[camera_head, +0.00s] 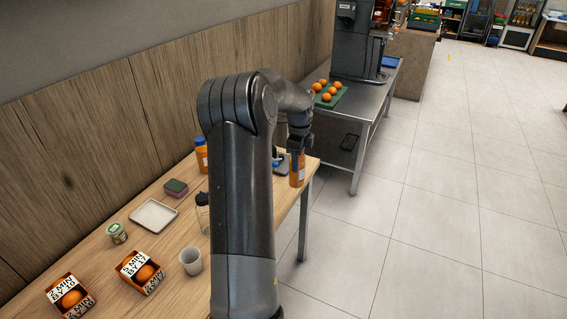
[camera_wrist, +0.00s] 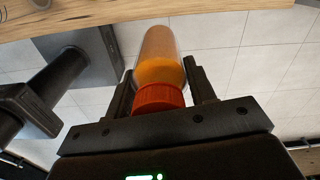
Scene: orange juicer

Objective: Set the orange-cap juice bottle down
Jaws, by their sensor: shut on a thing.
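The orange-cap juice bottle (camera_wrist: 160,62) is between the fingers of my gripper (camera_wrist: 163,95) in the wrist view, its orange cap toward the palm. In the head view the bottle (camera_head: 297,170) hangs below my gripper (camera_head: 299,146), near the right end of the wooden table (camera_head: 180,226). My gripper is shut on it. The bottle looks about upright. The head view does not show clearly whether its base touches the table. In the wrist view floor tiles lie behind it and the table edge (camera_wrist: 140,14) shows at the top.
A blue-capped orange bottle (camera_head: 201,156), a sponge (camera_head: 176,187), a white tray (camera_head: 153,215), a jar (camera_head: 117,232), a cup (camera_head: 190,261) and two labelled orange boxes (camera_head: 139,272) (camera_head: 70,296) stand on the table. A metal table (camera_head: 372,95) holds several oranges and a machine (camera_head: 357,42).

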